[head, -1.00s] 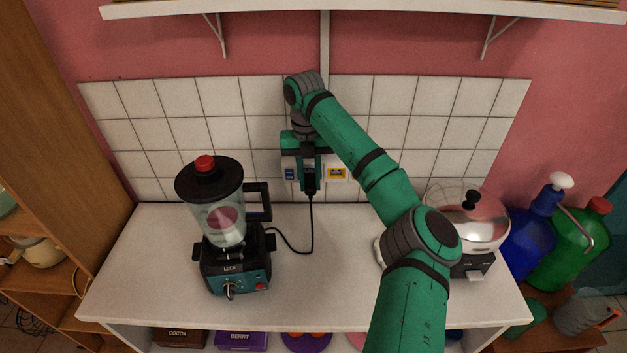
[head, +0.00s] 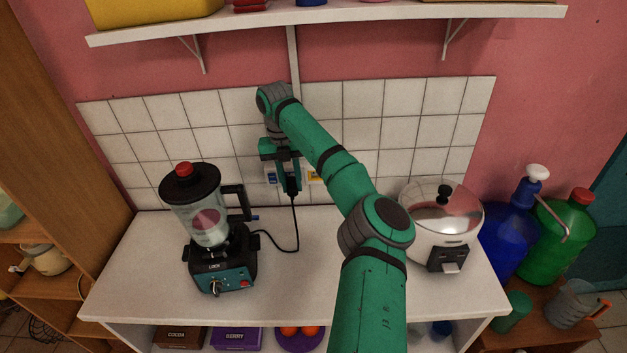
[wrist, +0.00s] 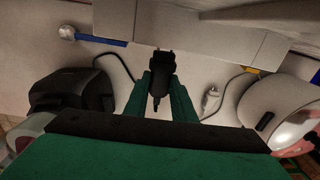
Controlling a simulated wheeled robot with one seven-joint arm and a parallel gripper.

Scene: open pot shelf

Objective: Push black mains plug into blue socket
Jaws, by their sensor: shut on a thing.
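My gripper (head: 289,184) is shut on the black mains plug (head: 293,188), in front of the wall socket block. In the wrist view, the plug (wrist: 161,68) sits between my two green fingertips (wrist: 160,84). Its black cord runs down to the counter and across to the blender (head: 212,225). The blue socket (head: 271,173) shows just left of my gripper, partly covered by it. The plug is right of and slightly below the blue socket. Its pins are hidden, and I cannot tell whether it touches the block.
A yellow socket (head: 314,174) is right of my gripper. The cooker (head: 441,222) stands at right on the counter (head: 300,285). A loose white plug (wrist: 211,99) lies near it. A shelf (head: 330,22) hangs above. The middle counter is clear.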

